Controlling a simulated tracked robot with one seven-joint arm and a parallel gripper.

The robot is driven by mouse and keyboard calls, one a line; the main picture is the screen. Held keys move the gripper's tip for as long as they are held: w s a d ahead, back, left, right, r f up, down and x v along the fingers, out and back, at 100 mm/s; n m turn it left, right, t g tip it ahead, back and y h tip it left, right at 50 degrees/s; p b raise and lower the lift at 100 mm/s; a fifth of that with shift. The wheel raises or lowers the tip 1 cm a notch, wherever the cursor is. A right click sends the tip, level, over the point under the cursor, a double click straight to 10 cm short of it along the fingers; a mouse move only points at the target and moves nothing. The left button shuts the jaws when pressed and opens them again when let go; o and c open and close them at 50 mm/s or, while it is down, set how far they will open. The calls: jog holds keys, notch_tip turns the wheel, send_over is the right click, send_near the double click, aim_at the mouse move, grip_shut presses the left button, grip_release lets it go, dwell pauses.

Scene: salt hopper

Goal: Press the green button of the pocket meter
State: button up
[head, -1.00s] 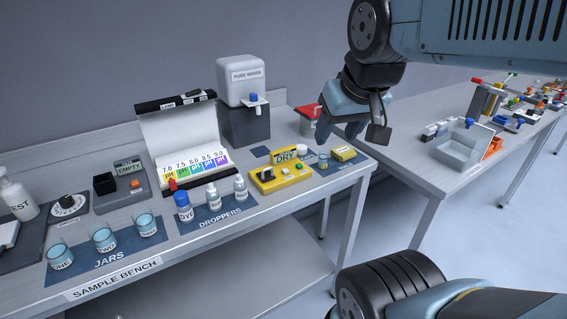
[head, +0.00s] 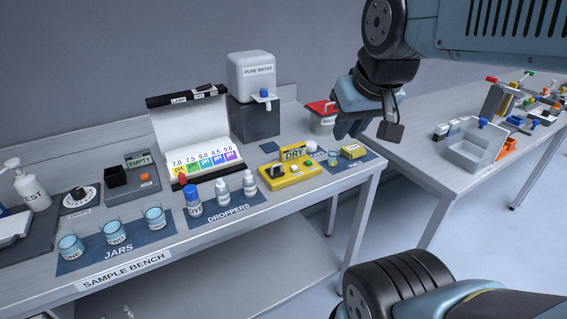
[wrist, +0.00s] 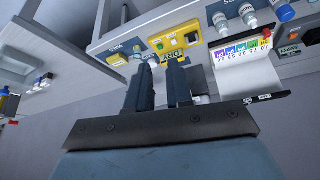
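The pocket meter is a yellow device (head: 289,173) with a raised display reading DRY, lying near the front edge of the sample bench, right of the droppers. It also shows at the top of the wrist view (wrist: 192,27).
Dropper bottles (head: 222,190) stand left of the meter. A small glass jar (head: 333,157) and a yellow box (head: 354,151) lie to its right. A water dispenser (head: 253,95) and a red-lidded container (head: 322,118) stand behind. A second bench (head: 437,177) is at right.

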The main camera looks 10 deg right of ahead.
grip_shut()
dwell(1.2)
